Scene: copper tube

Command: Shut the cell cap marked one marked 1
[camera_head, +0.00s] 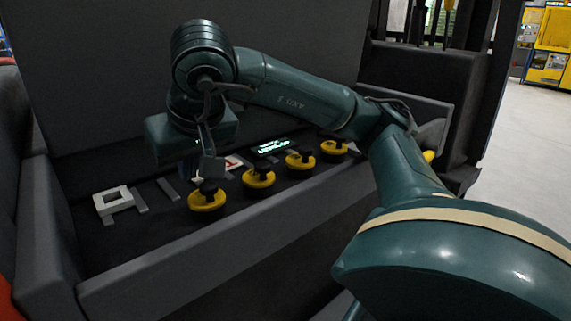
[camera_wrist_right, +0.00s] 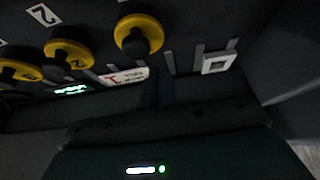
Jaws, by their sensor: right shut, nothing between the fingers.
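Several round yellow cell caps with black knobs stand in a row in the dark tray. The nearest yellow cap (camera_head: 207,201) is at the left end of the row; it also shows in the right wrist view (camera_wrist_right: 138,35). I cannot read a 1 on any cap itself. A white label with a red mark (camera_wrist_right: 124,78) lies beside the row. My right gripper (camera_head: 208,167) points down just above and behind the nearest cap's knob, its fingers closed and empty. Its dark fingertips also show in the right wrist view (camera_wrist_right: 157,88). I cannot tell whether they touch anything. My left gripper is out of view.
A second yellow cap (camera_head: 258,178), a third (camera_head: 300,160) and a far one (camera_head: 333,147) follow to the right. A lit green display (camera_head: 270,146) and a white square frame (camera_head: 113,200) lie behind the row. The grey front wall (camera_head: 180,262) edges the tray.

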